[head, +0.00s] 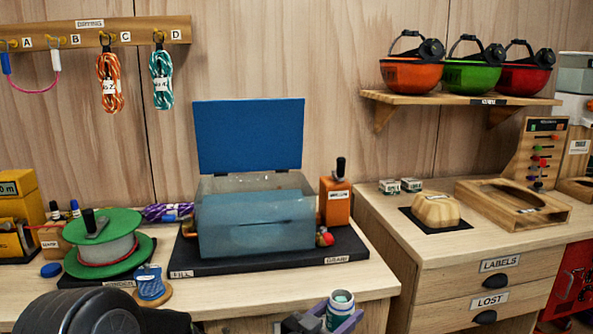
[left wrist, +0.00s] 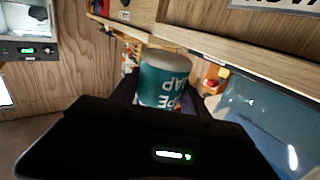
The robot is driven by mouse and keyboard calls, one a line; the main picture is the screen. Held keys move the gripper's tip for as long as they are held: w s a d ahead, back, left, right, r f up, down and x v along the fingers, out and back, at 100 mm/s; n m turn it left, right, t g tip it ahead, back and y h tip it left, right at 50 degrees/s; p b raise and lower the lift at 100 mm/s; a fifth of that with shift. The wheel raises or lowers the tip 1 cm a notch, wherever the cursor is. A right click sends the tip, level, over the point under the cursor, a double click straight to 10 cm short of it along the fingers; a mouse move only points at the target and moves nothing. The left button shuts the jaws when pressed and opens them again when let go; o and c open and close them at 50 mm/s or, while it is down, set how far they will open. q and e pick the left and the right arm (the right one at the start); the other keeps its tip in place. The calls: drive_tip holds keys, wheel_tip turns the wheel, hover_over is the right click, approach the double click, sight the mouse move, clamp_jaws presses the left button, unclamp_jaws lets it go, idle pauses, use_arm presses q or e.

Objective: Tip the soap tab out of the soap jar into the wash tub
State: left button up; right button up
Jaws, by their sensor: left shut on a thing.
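The soap jar (head: 341,309), a small teal jar with a pale rim, is at the bottom of the head view. My left gripper (head: 333,322) is shut around it, in front of the bench edge. The jar (left wrist: 165,82) also shows between the fingers in the left wrist view, its lettering upside down there. The soap tab cannot be made out inside. The wash tub (head: 256,232) is a translucent blue box with its blue lid (head: 248,135) standing open. It is farther back and left of the jar. My right gripper is not in view.
The tub stands on a black base (head: 275,264). An orange box (head: 335,203) is at its right, a green reel (head: 112,222) and a blue spool (head: 150,283) at its left. The lid rises behind the tub. A drawer cabinet (head: 480,265) stands to the right.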

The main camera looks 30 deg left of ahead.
use_arm(q)
drive_tip(key=shift+w+d, duration=0.1)
drive_tip(key=shift+d, duration=0.3)
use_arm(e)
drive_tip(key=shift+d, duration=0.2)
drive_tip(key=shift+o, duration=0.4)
